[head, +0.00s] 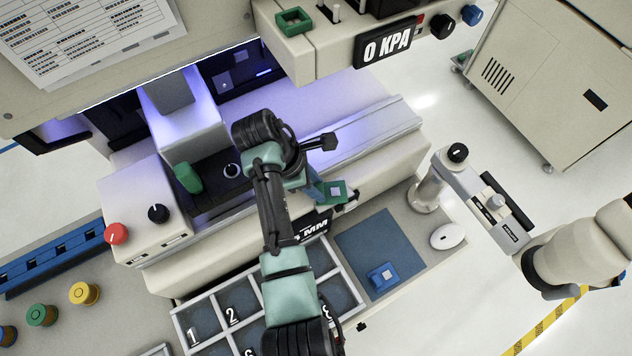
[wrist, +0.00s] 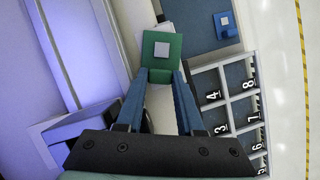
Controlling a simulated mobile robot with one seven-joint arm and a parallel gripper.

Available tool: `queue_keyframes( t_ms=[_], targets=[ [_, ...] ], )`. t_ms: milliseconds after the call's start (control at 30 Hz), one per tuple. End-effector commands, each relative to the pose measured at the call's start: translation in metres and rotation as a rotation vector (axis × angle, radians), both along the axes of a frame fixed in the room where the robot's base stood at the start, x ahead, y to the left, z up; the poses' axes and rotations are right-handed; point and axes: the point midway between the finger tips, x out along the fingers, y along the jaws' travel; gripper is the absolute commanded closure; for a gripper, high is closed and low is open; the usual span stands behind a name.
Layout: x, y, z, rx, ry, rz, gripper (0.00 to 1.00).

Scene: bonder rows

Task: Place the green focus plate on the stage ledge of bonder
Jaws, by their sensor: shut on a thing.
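The green focus plate (head: 337,191), with a pale square on its face, is at the front of the bonder (head: 190,268) in the head view. It also shows in the wrist view (wrist: 160,46). My gripper (head: 318,188) is shut on the plate's near edge; the blue fingers show in the wrist view (wrist: 162,78). The plate is over or against a small pale ledge (head: 352,202) beside the "MM" label. I cannot tell whether they touch. My arm hides part of the bonder's front and label.
Below is a numbered compartment tray (head: 180,325). Right of it a blue mat (head: 365,245) carries a blue block (head: 382,277). A red button (head: 116,233) and black knob (head: 158,213) are at left. A "0 KPA" box (head: 388,45) overhangs above. A grey-white arm (head: 590,250) stands at right.

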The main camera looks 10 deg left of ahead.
Motion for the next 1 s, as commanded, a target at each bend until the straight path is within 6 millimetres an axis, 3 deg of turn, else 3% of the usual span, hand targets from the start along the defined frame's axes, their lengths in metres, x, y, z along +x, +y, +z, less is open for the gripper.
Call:
queue_keyframes(
  t_ms=[133, 167, 233, 667, 867, 1000],
  targets=[
    [0.0, 0.0, -0.004, 0.0, 0.001, 0.0, 1.0],
    [0.0, 0.0, -0.003, 0.0, 0.001, 0.0, 0.6],
    [0.0, 0.0, -0.003, 0.0, 0.001, 0.0, 0.51],
    [0.0, 0.003, 0.007, 0.0, -0.002, 0.001, 0.51],
    [-0.003, 0.019, 0.044, 0.002, -0.008, 0.003, 0.51],
    [-0.007, 0.03, 0.081, 0.0, -0.001, 0.001, 0.51]
  ],
)
